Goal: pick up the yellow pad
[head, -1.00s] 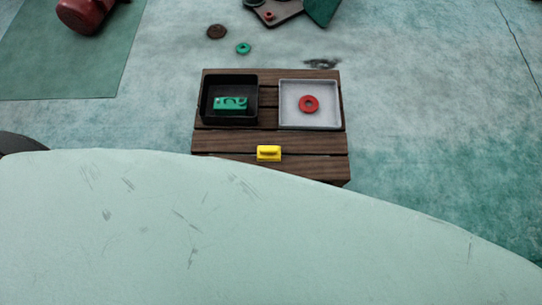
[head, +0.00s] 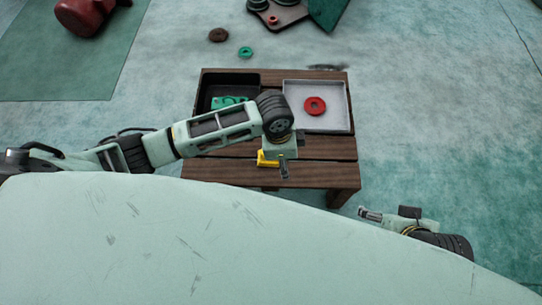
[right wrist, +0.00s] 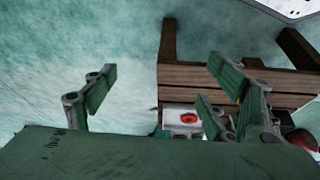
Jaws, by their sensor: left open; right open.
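The yellow pad (head: 264,160) sits on the front slats of the small dark wooden table (head: 318,172). In the head view my left gripper (head: 283,166) points down over the pad and hides its right part. It is open, and I cannot tell whether it touches the pad. My right gripper (head: 368,214) is low, off the table's front right corner. It is open and empty, with its fingers spread in the right wrist view (right wrist: 165,95).
A black tray (head: 205,90) with a green part (head: 224,102) and a grey tray (head: 343,127) with a red ring (head: 315,106) stand on the table behind the pad. A green ring (head: 245,53) and brown disc (head: 218,35) lie on the floor beyond.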

